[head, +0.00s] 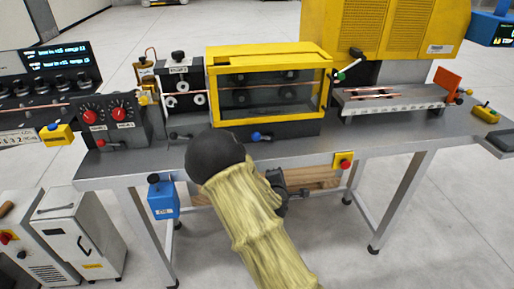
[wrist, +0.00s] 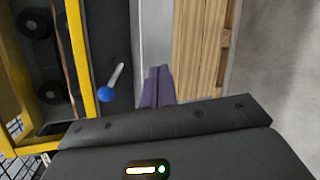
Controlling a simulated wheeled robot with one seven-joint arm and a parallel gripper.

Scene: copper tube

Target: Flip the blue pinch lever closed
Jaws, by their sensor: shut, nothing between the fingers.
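The blue pinch lever (head: 257,136) is on the dark base below the yellow-framed guard box, at the table's front side. In the wrist view its blue ball knob (wrist: 106,94) sits at the end of a short metal rod, which slants up and right from the knob. My gripper's fingers (wrist: 157,88) are together and empty, to the right of the knob and apart from it. In the head view my sleeved arm reaches up from below, and my dark gripper (head: 285,188) shows partly beside it, in front of the table edge; its fingertips are hard to make out.
The yellow-framed guard box (head: 215,90) stands behind the lever. A dark-handled lever (head: 180,136) is to its left. A yellow box with a red button (head: 344,161) hangs on the table's front edge. Wooden boards (wrist: 198,45) lie below the table. The grey tabletop (head: 385,132) at right is partly clear.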

